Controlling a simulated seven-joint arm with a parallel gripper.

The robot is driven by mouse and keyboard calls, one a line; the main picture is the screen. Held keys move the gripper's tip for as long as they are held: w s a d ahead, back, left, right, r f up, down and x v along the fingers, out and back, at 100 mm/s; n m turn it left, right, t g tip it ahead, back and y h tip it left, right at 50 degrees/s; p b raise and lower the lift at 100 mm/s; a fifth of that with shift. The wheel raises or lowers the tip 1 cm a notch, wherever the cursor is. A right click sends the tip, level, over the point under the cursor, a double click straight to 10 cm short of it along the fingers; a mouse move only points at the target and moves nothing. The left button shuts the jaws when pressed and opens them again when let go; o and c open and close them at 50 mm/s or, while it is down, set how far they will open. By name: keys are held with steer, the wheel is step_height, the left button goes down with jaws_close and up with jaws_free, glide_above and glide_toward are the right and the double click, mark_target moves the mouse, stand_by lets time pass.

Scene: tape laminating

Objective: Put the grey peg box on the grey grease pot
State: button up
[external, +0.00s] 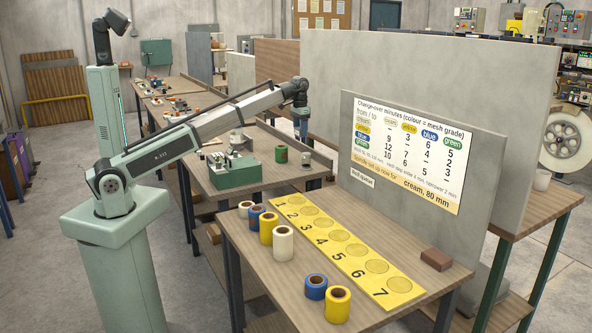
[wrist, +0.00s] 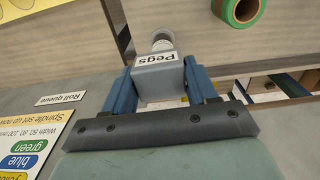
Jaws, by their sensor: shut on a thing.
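My gripper (wrist: 158,76) is shut on the grey peg box (wrist: 160,80), which carries a white label reading "Pegs". The blue fingers grip it from both sides. The grey grease pot (wrist: 162,42) shows just past the box in the wrist view, partly hidden by it. I cannot tell how large the gap between them is. In the external view my gripper (external: 300,126) hangs above the right end of the middle bench, and the grease pot (external: 306,157) looks to stand on the bench below it. The box is too small to make out clearly there.
A green roll (external: 281,154) stands on the bench left of the pot; it also shows in the wrist view (wrist: 238,10). A green machine (external: 235,172) sits further left. A grey panel with the change-over board (external: 405,150) rises to the right. The front bench holds several rolls.

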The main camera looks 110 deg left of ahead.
mark_target(306, 153)
steer(key=shift+w+a+f, duration=0.35)
steer(key=shift+a+f, duration=0.05)
steer(key=shift+f, duration=1.05)
steer(key=shift+w+a+f, duration=0.4)
steer(key=shift+f, duration=1)
steer(key=shift+w+a+f, duration=0.35)
steer(key=shift+a+f, duration=0.05)
steer(key=shift+f, duration=1.05)
steer(key=shift+f, duration=0.15)
steer(key=o, duration=1.1)
step_height(306, 153, up, 12)
